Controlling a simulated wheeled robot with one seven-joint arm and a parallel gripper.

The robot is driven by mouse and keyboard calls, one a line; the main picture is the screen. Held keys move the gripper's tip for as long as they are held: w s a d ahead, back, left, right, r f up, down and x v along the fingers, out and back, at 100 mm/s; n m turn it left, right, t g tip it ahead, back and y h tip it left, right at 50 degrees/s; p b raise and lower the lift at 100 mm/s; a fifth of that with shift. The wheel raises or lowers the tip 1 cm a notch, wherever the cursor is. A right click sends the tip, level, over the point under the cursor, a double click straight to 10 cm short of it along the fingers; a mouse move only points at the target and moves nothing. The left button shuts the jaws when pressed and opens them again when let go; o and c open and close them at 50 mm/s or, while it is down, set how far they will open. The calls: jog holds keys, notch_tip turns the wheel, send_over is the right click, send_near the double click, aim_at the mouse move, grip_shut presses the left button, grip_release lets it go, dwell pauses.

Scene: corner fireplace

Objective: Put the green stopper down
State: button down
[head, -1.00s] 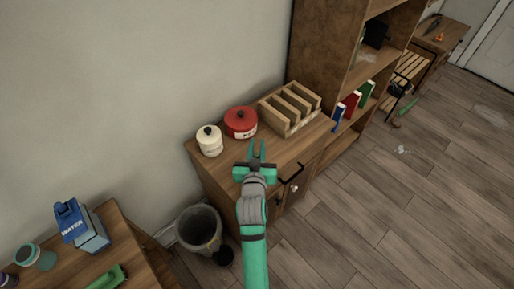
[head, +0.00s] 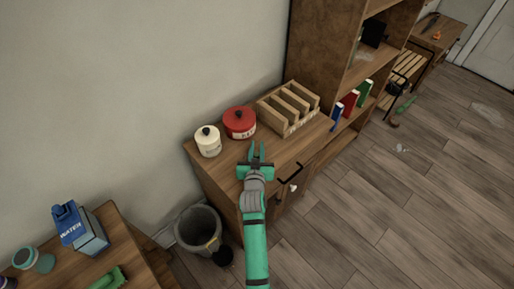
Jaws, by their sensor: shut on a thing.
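My gripper (head: 257,153) is teal and reaches over the front part of the wooden cabinet top (head: 222,176). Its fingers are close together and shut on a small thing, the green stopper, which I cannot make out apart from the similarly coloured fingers. I cannot tell how high the fingers are above the top. A cream lidded jar (head: 208,143) and a red lidded pot (head: 239,123) stand beyond the fingers, toward the wall. A wooden slotted rack (head: 289,110) stands to the right of the pot.
A grey bin (head: 199,230) stands on the floor left of my arm. A side table (head: 121,245) at lower left bears a water carton (head: 80,232) and a green item (head: 108,278). A tall bookshelf (head: 329,50) rises behind the rack. The floor at right is mostly clear.

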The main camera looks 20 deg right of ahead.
jog(key=shift+a, duration=0.2)
jog(key=c, duration=1.6)
grip_release()
jog(key=shift+d+f, duration=0.1)
jog(key=shift+f, duration=0.05)
jog(key=shift+s+d, duration=0.1)
jog(key=shift+d, duration=0.05)
jog(key=v, duration=1.2)
jog(key=shift+r, duration=0.25)
